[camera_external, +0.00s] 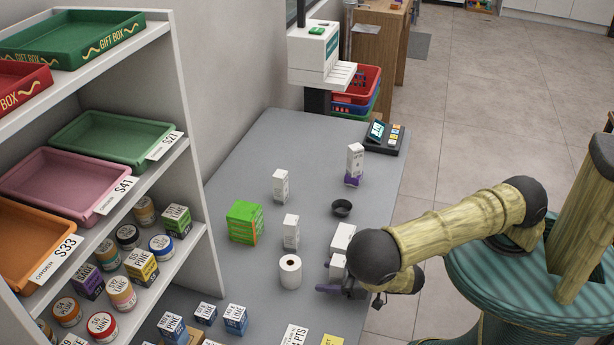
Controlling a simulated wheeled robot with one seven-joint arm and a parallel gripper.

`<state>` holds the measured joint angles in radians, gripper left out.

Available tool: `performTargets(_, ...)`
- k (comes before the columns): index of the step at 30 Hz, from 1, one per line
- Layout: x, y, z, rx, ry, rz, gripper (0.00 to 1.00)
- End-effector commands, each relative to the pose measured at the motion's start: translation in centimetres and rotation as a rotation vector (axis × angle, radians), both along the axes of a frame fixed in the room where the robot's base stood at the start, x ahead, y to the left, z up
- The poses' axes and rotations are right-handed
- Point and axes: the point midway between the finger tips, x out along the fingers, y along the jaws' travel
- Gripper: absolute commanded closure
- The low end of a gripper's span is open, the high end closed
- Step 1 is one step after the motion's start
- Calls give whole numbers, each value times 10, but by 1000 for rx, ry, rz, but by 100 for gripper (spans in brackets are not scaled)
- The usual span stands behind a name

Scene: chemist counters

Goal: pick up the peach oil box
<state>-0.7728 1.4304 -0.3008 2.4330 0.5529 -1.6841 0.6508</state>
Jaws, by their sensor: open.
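Several small white boxes stand on the grey counter (237,165); their print is too small to read, so I cannot tell which is the peach oil box. One white box (280,186) stands at the back left and another white box (290,232) nearer the middle. A white box with a purple base (354,165) stands at the back right. Two more are close to my gripper: one white box (342,238) and, in front of it, another white box (337,267), partly hidden by my wrist. My gripper (345,291) is open, low at the counter's right side, just in front of that last box.
A white roll (290,272) stands just left of my gripper. A black bowl (341,208), a green box stack (245,222) and a card terminal (383,137) are farther back. Small blue-white boxes (236,319) stand in front. A shelf unit with trays (65,185) borders the left.

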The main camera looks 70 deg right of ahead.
Motion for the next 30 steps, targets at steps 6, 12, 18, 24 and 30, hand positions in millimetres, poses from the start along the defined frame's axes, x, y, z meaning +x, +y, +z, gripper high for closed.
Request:
performTargets(6,0,0,0,0,0,0,76)
performTargets(12,0,0,0,0,0,0,85)
performTargets(18,0,0,3,0,-1,0,85)
performTargets(24,0,0,19,2,-1,-1,85)
performTargets(30,0,1,46,2,-3,-1,85)
